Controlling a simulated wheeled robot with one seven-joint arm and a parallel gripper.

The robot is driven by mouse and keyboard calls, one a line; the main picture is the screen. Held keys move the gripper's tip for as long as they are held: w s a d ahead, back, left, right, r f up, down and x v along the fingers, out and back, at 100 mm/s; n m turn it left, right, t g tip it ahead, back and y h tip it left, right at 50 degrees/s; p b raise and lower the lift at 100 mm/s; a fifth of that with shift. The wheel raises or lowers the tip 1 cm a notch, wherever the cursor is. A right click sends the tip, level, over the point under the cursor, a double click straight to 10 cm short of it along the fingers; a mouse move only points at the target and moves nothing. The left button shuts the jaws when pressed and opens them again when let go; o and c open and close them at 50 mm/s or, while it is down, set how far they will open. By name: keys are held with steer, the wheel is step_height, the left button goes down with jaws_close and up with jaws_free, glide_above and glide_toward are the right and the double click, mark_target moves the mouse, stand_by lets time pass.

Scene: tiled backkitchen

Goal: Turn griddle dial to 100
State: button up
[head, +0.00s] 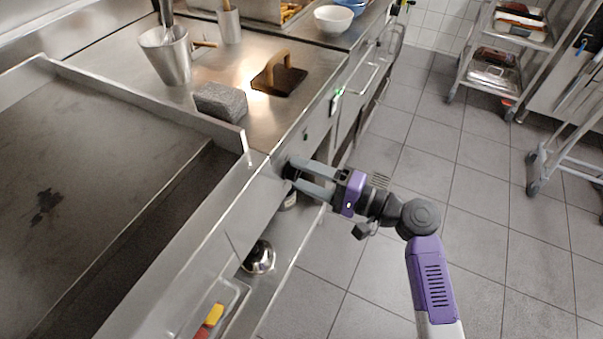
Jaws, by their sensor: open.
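The griddle (110,105) with its dark flat plate and raised metal rim fills the left of the head view. A black dial (291,171) sits on its front panel, partly hidden by my gripper. My gripper (291,173) reaches in from the right, with its two grey fingers open, one on the upper side and one on the lower side of the dial. The fingertips are close to the panel; I cannot tell whether they touch the dial. The dial's markings and pointer are too small to read.
On the counter behind stand a grey block (221,101), a wooden-handled press (279,75) and a metal cup (167,57). A shelf below the griddle holds a metal bowl (259,257). A wheeled rack (500,60) stands at the back right. The tiled floor between is clear.

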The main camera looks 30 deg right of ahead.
steer(key=v, duration=0.7)
stand_by(0.4)
steer(key=w+d+f+m+t+h, duration=0.1)
steer(key=d+f+h, duration=0.1)
steer(key=d+h, duration=0.55)
steer(key=s+n+h+p, duration=0.1)
steer(key=s+h+p, duration=0.1)
steer(key=s+h, duration=0.35)
steer(key=s+a+r+n+y+p, duration=0.1)
steer(key=s+a+r+n+p, duration=0.2)
steer(key=s, duration=0.9)
steer(key=s+a+r+n+y+p, duration=0.1)
steer(key=s+a+r+n+p, duration=0.3)
steer(key=s+a+r+n, duration=0.3)
steer(key=s+a+r, duration=0.1)
steer(key=s+r, duration=0.2)
steer(key=s, duration=0.2)
steer(key=shift+a+n+g, duration=0.3)
steer(key=shift+a+g, duration=0.1)
